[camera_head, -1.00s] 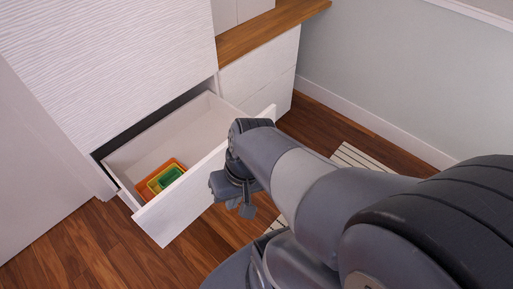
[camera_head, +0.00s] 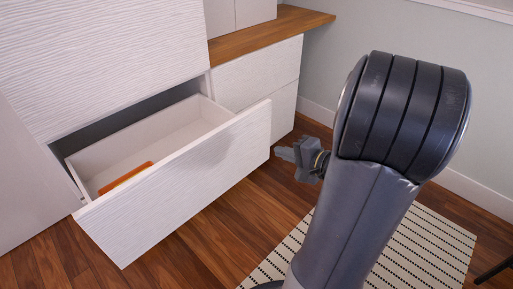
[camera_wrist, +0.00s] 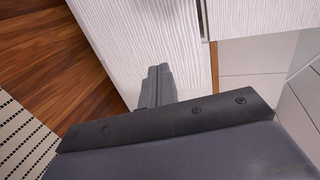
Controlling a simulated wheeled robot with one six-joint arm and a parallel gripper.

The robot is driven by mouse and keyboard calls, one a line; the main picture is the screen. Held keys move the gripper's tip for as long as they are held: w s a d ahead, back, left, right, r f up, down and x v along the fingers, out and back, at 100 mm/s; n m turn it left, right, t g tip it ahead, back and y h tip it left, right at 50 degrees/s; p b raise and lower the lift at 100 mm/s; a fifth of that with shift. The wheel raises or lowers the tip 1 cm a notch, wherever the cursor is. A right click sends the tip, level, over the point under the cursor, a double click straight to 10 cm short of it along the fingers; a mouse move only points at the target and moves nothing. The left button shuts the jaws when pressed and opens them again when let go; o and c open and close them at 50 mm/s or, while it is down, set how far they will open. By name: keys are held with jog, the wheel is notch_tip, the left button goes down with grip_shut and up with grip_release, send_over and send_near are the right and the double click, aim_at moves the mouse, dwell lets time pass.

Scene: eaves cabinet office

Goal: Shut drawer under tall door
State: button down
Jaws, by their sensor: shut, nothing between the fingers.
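The drawer (camera_head: 185,172) under the tall white ridged door (camera_head: 100,60) stands pulled out, with a dark gap behind its box. An orange tray edge (camera_head: 126,176) shows inside; the rest is hidden by the drawer front. My gripper (camera_head: 278,153) is to the right of the drawer front's right end, fingers pointing left toward it. In the wrist view the fingers (camera_wrist: 158,70) are together and empty, in front of a white ridged panel (camera_wrist: 135,40). I cannot tell whether they touch it.
A white cabinet (camera_head: 255,80) with a wooden top (camera_head: 265,35) stands right of the drawer. A striped rug (camera_head: 425,250) lies on the wood floor at the right. Bare floor (camera_head: 190,250) is in front of the drawer.

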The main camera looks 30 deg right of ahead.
jog(key=b, duration=0.2)
send_near(242, 135)
jog(key=x, duration=0.5)
jog(key=shift+f, duration=0.45)
jog(key=shift+w+a, duration=0.2)
jog(key=shift+w, duration=0.5)
